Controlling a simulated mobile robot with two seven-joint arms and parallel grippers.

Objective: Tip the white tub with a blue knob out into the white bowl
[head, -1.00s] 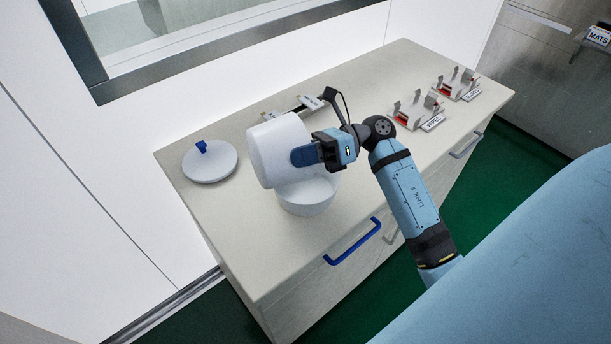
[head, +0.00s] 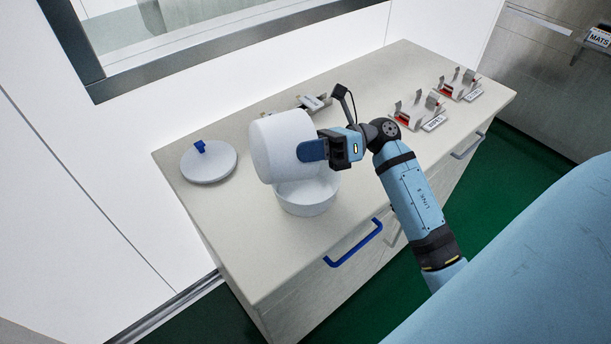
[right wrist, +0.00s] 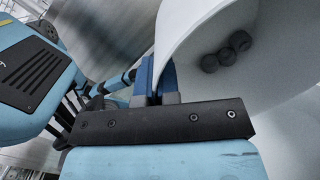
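The white tub (head: 280,143) is tipped onto its side in the air, above the white bowl (head: 307,199) on the counter. My right gripper (head: 312,150) is shut on the tub at its right side; in the right wrist view its fingers (right wrist: 160,82) close on a white wall. That view shows three dark round pieces (right wrist: 226,51) against a white inner surface; I cannot tell whether they lie in the tub or the bowl. The white lid with a blue knob (head: 208,163) lies apart on the counter to the left. My left gripper is out of view.
The pale counter (head: 250,255) has free room in front of the lid and bowl. Two labelled racks with red parts (head: 418,110) (head: 461,85) stand at the right. A small metal item (head: 312,103) lies behind the tub. A blue drawer handle (head: 354,243) sticks out in front.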

